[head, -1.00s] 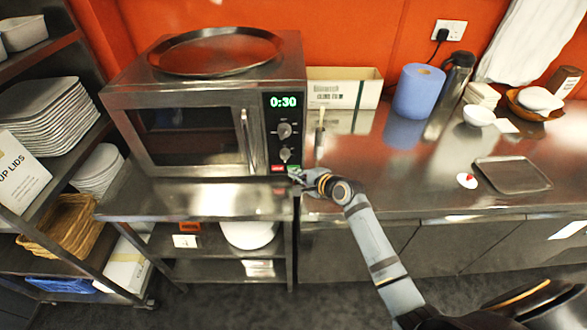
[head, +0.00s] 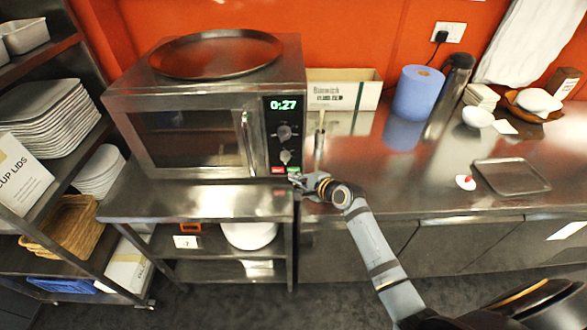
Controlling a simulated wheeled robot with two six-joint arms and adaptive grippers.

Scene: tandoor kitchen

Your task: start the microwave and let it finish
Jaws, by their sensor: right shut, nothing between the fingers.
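The microwave (head: 187,138) stands on a steel shelf unit, its door shut. Its green display (head: 282,105) reads 0:27. Two knobs sit below the display, and a red button (head: 278,170) and a green button (head: 293,170) are at the bottom of the panel. My right gripper (head: 296,178) is shut and empty, with its tips just below the green button; I cannot tell whether they touch the panel. The left gripper is not in view.
A round dark tray (head: 216,54) lies on top of the microwave. An open box (head: 343,90), a blue paper roll (head: 418,93) and a steel tray (head: 511,177) are on the counter to the right. A rack of stacked plates (head: 40,105) stands at left.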

